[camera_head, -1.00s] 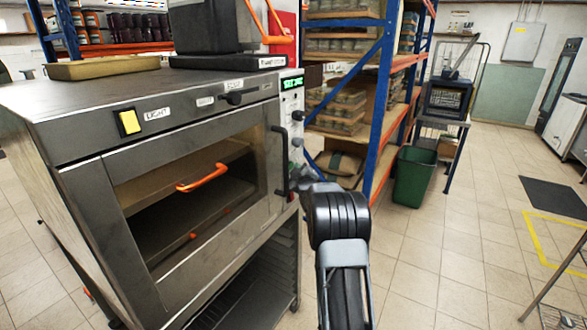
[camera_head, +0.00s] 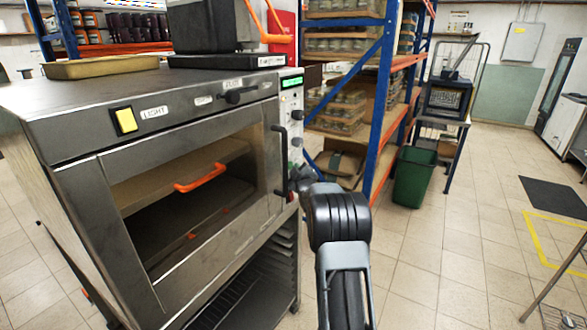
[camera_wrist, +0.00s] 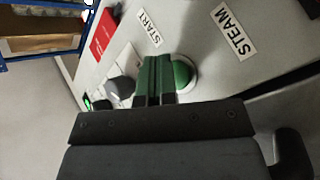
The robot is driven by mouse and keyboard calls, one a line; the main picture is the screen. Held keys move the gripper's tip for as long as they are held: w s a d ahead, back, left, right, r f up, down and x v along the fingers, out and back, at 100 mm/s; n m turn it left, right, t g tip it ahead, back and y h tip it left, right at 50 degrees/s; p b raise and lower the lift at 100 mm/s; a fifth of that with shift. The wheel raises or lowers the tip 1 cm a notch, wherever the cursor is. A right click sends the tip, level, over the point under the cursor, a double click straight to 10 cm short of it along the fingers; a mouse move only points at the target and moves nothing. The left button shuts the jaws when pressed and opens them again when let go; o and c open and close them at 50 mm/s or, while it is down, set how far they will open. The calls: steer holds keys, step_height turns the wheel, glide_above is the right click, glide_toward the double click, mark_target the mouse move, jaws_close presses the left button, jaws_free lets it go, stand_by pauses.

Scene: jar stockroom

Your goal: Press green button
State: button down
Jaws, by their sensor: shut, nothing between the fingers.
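The green button (camera_wrist: 184,74) is a round dome in a pale ring on the oven's control panel, between the START label (camera_wrist: 149,28) and the STEAM label (camera_wrist: 233,36) in the wrist view. My gripper (camera_wrist: 156,62) is shut and empty, with its two fingers side by side over the panel. The fingertips are just left of the button and overlap its left edge in the picture. I cannot tell whether they touch it. In the head view, my arm covers much of the lower panel (camera_head: 290,105), and the button cannot be made out.
The oven (camera_head: 75,185) fills the left, with a yellow LIGHT switch (camera_head: 125,120) and a dark door handle (camera_head: 280,160). A grey knob (camera_wrist: 122,88) is left of my fingers. A blue-orange shelf rack (camera_head: 380,100) and green bin (camera_head: 413,178) stand behind.

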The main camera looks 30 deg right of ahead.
steer(key=shift+s+a+b, duration=0.25)
steer(key=shift+s+b, duration=0.1)
steer(key=shift+s, duration=0.15)
steer(key=shift+s+d, duration=0.1)
steer(key=shift+s+d+b, duration=0.3)
steer(key=shift+s+d, duration=0.15)
steer(key=shift+s, duration=0.3)
steer(key=shift+s+d+b, duration=0.25)
steer(key=shift+s+d, duration=0.15)
steer(key=shift+s, duration=0.3)
steer(key=shift+s+d+b, duration=0.3)
steer(key=shift+s+d, duration=0.15)
steer(key=shift+s, duration=0.3)
steer(key=shift+f, duration=0.15)
